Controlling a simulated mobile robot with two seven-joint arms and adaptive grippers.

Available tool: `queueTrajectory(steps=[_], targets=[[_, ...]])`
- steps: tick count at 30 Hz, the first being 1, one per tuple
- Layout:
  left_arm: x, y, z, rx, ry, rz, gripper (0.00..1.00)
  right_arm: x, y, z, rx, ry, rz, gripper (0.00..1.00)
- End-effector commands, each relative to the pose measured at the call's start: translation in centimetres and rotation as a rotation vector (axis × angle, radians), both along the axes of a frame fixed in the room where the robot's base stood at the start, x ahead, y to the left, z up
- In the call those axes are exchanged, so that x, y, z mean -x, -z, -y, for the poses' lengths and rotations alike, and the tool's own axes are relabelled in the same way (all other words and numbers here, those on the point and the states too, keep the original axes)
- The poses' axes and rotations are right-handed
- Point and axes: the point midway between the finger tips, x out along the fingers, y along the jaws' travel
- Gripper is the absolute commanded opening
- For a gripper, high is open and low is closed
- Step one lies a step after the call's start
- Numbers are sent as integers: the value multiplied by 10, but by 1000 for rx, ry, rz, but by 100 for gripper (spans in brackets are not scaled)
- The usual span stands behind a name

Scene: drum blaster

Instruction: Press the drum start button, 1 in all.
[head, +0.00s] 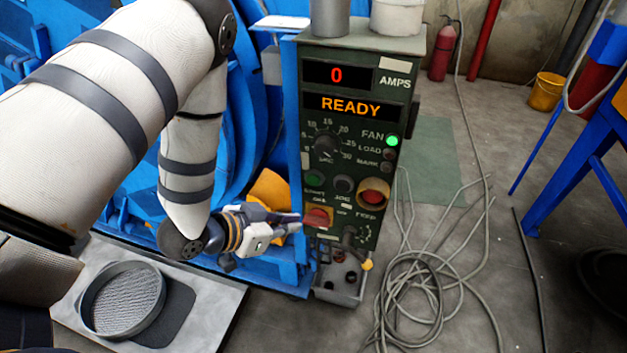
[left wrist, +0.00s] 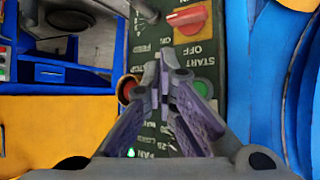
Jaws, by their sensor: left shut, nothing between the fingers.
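The green start button (head: 314,178) sits on the dark green control panel (head: 350,60), above the red rotary switch (head: 318,216). In the left wrist view the green button (left wrist: 204,88) lies beside the START label, just right of my fingers and partly covered by them. My left gripper (head: 298,223) is shut and empty. In the head view its tips are at the panel's left edge, below the green button and beside the red switch. I cannot tell whether they touch the panel. The display reads 0 AMPS and READY. My right gripper is not in view.
A large red button (head: 373,192) and a black knob (head: 344,184) are to the right of the green button. The FAN lamp (head: 391,141) is lit green. A blue machine stands behind my arm. Coiled cable (head: 415,290) lies on the floor to the right.

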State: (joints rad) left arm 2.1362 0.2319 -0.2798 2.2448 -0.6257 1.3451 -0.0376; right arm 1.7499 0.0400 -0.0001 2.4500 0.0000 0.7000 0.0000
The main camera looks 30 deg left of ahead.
Motion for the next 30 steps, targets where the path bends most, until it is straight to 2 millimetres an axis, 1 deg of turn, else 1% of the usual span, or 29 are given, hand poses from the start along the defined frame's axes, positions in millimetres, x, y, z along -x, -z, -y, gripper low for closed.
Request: queueTrajectory(steps=[5,12,18,23,30], targets=[[-20,5,-5,-1,0,-5,0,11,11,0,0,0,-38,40],[-54,6,-13,-1,0,-5,0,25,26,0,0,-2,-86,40],[-76,1,-18,0,0,-1,0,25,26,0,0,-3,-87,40],[-83,1,-20,0,0,-1,0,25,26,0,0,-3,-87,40],[-83,1,-20,0,-1,-1,0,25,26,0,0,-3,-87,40]])
